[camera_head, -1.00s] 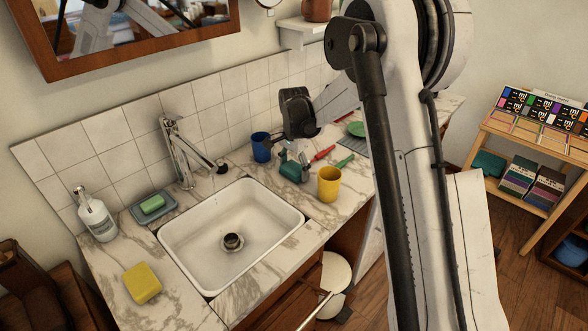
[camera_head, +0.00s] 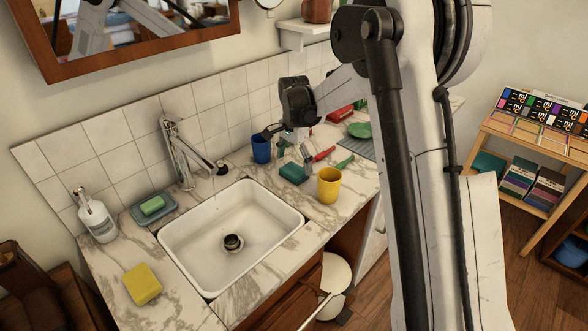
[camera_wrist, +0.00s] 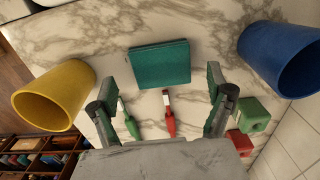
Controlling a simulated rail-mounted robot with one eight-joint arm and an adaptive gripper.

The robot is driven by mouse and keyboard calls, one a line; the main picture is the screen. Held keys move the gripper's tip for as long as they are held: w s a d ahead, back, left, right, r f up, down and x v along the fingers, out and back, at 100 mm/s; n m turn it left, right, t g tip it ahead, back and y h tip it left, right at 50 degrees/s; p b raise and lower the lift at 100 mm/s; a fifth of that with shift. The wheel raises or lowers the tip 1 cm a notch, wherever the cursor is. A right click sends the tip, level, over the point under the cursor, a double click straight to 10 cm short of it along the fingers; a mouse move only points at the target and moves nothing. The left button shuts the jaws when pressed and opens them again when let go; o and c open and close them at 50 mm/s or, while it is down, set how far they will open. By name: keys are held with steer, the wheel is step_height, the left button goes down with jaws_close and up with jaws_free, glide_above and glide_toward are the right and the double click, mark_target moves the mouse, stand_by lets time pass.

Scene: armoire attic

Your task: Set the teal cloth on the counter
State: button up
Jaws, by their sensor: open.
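The teal cloth (camera_head: 293,173) lies folded flat on the marble counter (camera_head: 250,158), between the blue cup and the yellow cup. In the wrist view the teal cloth (camera_wrist: 160,63) is a neat rectangle beyond my fingertips, touching neither. My gripper (camera_head: 290,147) is open and empty, just above and behind the cloth. In the wrist view its two fingers (camera_wrist: 160,98) are spread wide on either side, with the cloth between and ahead of them.
A yellow cup (camera_head: 328,184) and a blue cup (camera_head: 261,148) stand close to the cloth. Red (camera_wrist: 169,115) and green (camera_wrist: 129,119) handled tools lie under the gripper. The sink (camera_head: 230,236) is at left, with a yellow sponge (camera_head: 142,284) beside it.

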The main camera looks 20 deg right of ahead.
mark_target(294, 170)
step_height(294, 170, up, 9)
steer(key=s+r+n+t, duration=0.2)
steer(key=s+r+n, duration=0.1)
steer(key=s+r, duration=0.6)
steer(key=s+f+n+t, duration=0.2)
steer(key=s+n+t, duration=0.3)
steer(key=s, duration=2.2)
steer(key=n, duration=0.3)
steer(key=shift+s+a+n, duration=0.15)
steer(key=shift+s+n, duration=0.25)
